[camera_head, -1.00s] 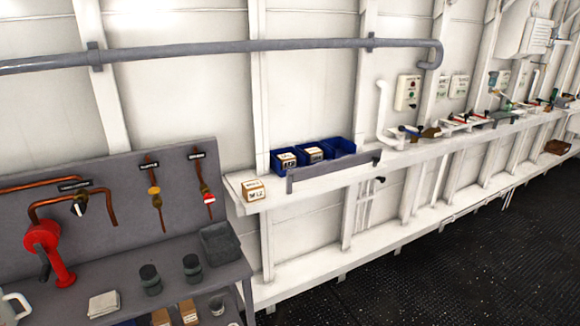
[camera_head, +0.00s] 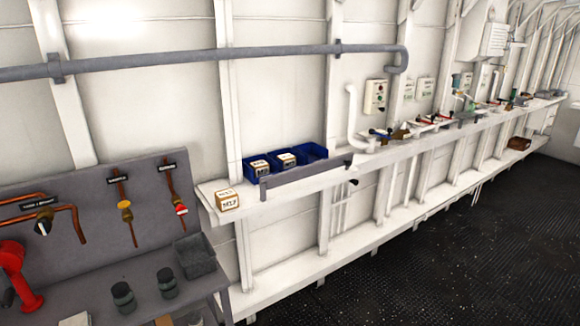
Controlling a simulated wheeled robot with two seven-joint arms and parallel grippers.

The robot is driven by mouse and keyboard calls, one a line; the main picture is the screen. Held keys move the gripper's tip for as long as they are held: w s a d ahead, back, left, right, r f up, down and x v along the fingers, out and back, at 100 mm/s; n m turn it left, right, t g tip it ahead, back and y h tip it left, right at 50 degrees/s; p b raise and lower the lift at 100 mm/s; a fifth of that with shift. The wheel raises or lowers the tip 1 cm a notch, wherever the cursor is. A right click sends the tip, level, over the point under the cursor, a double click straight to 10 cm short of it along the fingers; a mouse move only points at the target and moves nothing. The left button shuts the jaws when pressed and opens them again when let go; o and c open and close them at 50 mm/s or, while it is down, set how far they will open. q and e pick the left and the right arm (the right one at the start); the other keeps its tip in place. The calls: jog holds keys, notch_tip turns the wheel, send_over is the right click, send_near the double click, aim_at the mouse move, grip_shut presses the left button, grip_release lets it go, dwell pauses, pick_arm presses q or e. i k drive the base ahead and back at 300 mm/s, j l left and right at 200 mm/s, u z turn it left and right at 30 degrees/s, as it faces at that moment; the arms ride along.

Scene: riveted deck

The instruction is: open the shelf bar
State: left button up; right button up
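A grey shelf bar (camera_head: 305,176) runs along the front edge of the long white wall shelf (camera_head: 345,168). It stands raised in front of the blue bins. A small black handle-like piece (camera_head: 353,181) shows just below the shelf near the bar's right end. Blue bins (camera_head: 313,153) sit behind the bar, and two of them hold labelled boxes (camera_head: 286,159). Neither of my grippers is in view.
A labelled box (camera_head: 227,200) stands on the shelf left of the bar. A grey workbench (camera_head: 100,285) with dark jars (camera_head: 123,297), a grey tray (camera_head: 195,257) and a red fixture (camera_head: 18,275) is at lower left. The dark deck (camera_head: 430,270) at right is clear.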

aim_at(283, 179)
jog(key=i+l+u, duration=0.35)
jog(key=i+l, duration=1.55)
